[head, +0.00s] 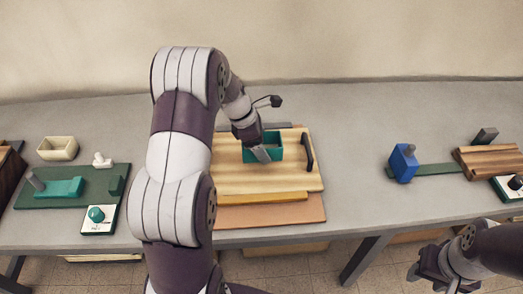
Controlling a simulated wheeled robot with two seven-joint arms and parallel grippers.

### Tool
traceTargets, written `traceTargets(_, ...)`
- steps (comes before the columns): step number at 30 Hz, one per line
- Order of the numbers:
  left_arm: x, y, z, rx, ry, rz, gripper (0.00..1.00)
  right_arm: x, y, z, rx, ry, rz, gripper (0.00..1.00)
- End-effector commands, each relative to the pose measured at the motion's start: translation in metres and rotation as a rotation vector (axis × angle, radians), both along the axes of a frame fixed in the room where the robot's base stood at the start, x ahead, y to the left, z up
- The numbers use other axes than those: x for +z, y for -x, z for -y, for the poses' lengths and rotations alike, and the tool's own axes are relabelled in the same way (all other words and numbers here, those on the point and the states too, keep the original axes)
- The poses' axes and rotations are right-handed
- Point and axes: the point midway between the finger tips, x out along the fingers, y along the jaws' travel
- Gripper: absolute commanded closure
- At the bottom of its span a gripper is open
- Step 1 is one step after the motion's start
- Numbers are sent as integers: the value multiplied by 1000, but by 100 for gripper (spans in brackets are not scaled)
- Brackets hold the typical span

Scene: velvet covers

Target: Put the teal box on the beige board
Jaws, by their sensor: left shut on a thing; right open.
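The teal box (269,138) is an open-topped box over the beige wooden board (240,180), near its far edge. I cannot tell whether it touches the board or hangs just above it. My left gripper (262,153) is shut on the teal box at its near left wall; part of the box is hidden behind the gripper. The beige board has a dark handle (307,153) at its right side. My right gripper (428,275) is open and empty at the lower right, off the table's front edge.
A cream box (58,148), a white piece (102,160) and a green board (35,197) are at left. A blue block (403,164) and a striped wooden board (490,158) are at right.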

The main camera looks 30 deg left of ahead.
Motion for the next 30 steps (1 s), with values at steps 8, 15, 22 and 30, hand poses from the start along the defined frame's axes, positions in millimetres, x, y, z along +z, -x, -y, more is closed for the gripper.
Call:
traceTargets(8, -25, -20, -27, 0, 1, 1, 55, 0, 0, 0, 0, 0, 0, 53)
traceTargets(15, -61, -20, -27, -1, 0, 0, 55, -3, 0, 0, 0, 0, 0, 53)
traceTargets(22, -61, -20, -27, -1, -1, 1, 55, -3, 0, 0, 0, 0, 0, 53)
traceTargets(30, -63, -20, -27, -1, -1, 1, 0, -3, 0, 0, 0, 0, 0, 53)
